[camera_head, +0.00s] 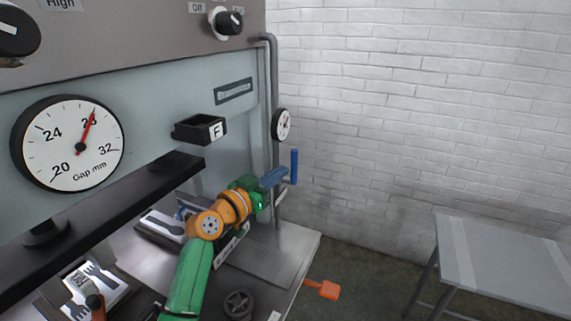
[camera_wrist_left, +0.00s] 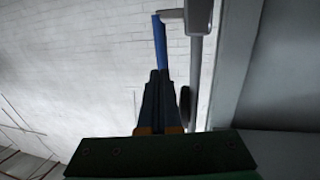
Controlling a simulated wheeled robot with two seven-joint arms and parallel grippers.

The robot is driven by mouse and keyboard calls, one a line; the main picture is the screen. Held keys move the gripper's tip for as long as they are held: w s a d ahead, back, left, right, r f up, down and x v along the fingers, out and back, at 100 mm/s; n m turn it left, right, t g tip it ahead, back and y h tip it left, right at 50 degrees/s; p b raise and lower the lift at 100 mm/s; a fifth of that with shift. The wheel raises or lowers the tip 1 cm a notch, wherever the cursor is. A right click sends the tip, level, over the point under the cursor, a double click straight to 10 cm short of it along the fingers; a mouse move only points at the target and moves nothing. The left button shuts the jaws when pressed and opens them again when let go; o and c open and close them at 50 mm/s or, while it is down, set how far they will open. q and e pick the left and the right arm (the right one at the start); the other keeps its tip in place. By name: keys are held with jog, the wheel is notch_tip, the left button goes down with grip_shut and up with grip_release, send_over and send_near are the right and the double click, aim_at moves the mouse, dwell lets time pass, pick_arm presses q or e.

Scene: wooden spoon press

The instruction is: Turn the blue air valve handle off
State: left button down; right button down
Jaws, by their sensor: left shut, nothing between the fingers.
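The blue air valve handle (camera_head: 294,166) stands upright beside the grey pipe (camera_head: 273,90) at the right end of the press. In the left wrist view the handle (camera_wrist_left: 160,42) runs up from just past my fingertips towards a grey fitting. My left gripper (camera_head: 272,178), on a green and orange arm, is shut with nothing between its fingers. Its tips are close to the handle's lower part; I cannot tell whether they touch it. In the left wrist view the shut fingers (camera_wrist_left: 159,82) partly cover the handle's lower end. My right gripper is not in view.
A small round gauge (camera_head: 282,125) is just above the handle. A black box marked F (camera_head: 200,129) and a large gap gauge (camera_head: 68,143) are to the left. An orange paddle (camera_head: 323,289) sticks out low. A grey table (camera_head: 500,265) stands right; the space between is free.

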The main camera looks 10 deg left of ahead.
aim_at(292, 163)
pick_arm(q)
jog(key=x, duration=0.3)
jog(key=shift+w+a+f, duration=0.1)
jog(key=shift+w+f, duration=0.05)
jog(key=shift+w, duration=0.05)
jog(key=shift+s, duration=0.1)
